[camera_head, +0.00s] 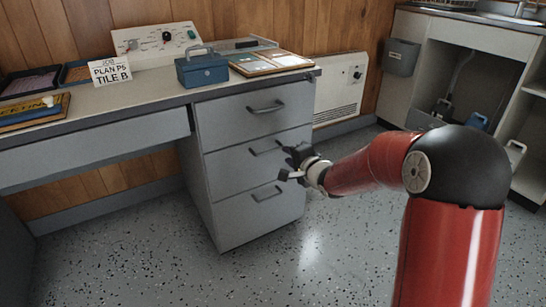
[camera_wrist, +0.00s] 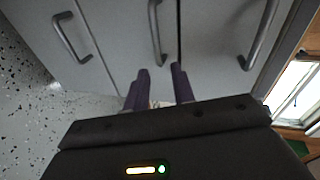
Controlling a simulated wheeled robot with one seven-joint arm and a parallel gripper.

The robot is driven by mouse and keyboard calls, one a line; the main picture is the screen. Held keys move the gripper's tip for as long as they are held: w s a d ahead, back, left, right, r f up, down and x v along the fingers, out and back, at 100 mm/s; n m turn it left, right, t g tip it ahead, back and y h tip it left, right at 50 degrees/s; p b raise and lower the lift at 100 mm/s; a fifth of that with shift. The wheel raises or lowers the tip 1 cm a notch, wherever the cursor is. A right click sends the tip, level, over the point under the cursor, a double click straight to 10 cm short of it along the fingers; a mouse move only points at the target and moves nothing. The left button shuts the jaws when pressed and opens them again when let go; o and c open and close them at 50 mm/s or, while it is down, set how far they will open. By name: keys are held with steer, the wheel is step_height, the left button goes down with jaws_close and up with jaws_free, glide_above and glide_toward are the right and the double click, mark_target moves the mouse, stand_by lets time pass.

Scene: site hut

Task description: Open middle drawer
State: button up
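The grey drawer unit under the desk has three drawers stacked vertically, all closed. The middle drawer (camera_head: 232,164) has a bar handle (camera_head: 264,147), partly hidden by my gripper in the head view. My gripper (camera_head: 287,165) is in front of the middle drawer, near the right end of its handle. In the wrist view the drawers appear side by side, and the middle handle (camera_wrist: 157,32) lies just ahead of my gripper (camera_wrist: 161,72). The two dark fingers are apart with nothing between them. The handle is beyond the fingertips.
The top drawer handle (camera_head: 266,107) and bottom drawer handle (camera_head: 267,194) are close above and below. A white heater (camera_head: 340,88) is behind. The speckled floor (camera_head: 300,255) in front is clear.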

mark_target(273, 151)
steer(key=shift+m+y, duration=0.4)
steer(key=shift+y, duration=0.1)
steer(key=x, duration=0.6)
steer(key=f+b+x, duration=0.1)
steer(key=x, duration=0.2)
steer(key=shift+s+a, duration=0.1)
steer(key=shift+a, duration=0.25)
jaws_close()
